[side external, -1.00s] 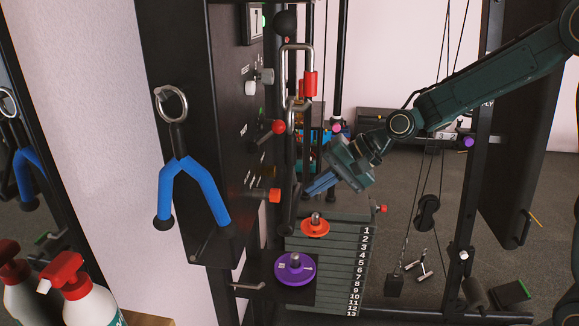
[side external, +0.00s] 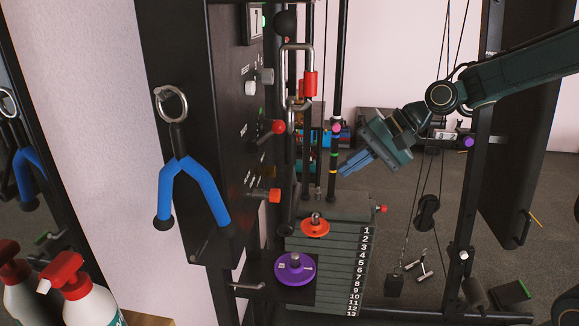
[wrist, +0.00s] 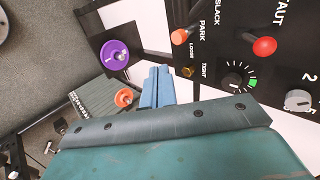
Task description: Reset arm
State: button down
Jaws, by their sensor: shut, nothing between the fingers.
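My gripper (side external: 352,166) hangs in free air above and to the right of the numbered weight stack (side external: 345,270) in the side view. Its blue fingers are together with nothing between them, and they also show in the wrist view (wrist: 157,88). An orange plate (side external: 315,227) lies on top of the stack around a metal post. A purple plate (side external: 294,270) lies lower, on a dark shelf around its own post. In the wrist view the purple plate (wrist: 115,55) and orange plate (wrist: 124,98) appear left of the fingers.
A black panel (side external: 235,120) with red-knobbed levers (side external: 277,127) and dials stands left of the stack. Cables and a pulley (side external: 427,212) hang at the right. Spray bottles (side external: 85,300) stand at the lower left.

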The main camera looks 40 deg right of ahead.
jog(key=s+d+r+n+h, duration=0.1)
jog(key=s+d+n+h, duration=0.1)
jog(key=s, duration=1)
jog(key=s+d+r+n+g+h, duration=0.1)
jog(key=s+n+h, duration=0.3)
jog(key=s, duration=0.8)
jog(key=d+n, duration=0.1)
jog(key=n, duration=0.1)
jog(key=shift+s+d+n, duration=0.15)
jog(key=shift+s+n, duration=0.1)
jog(key=shift+n, duration=0.15)
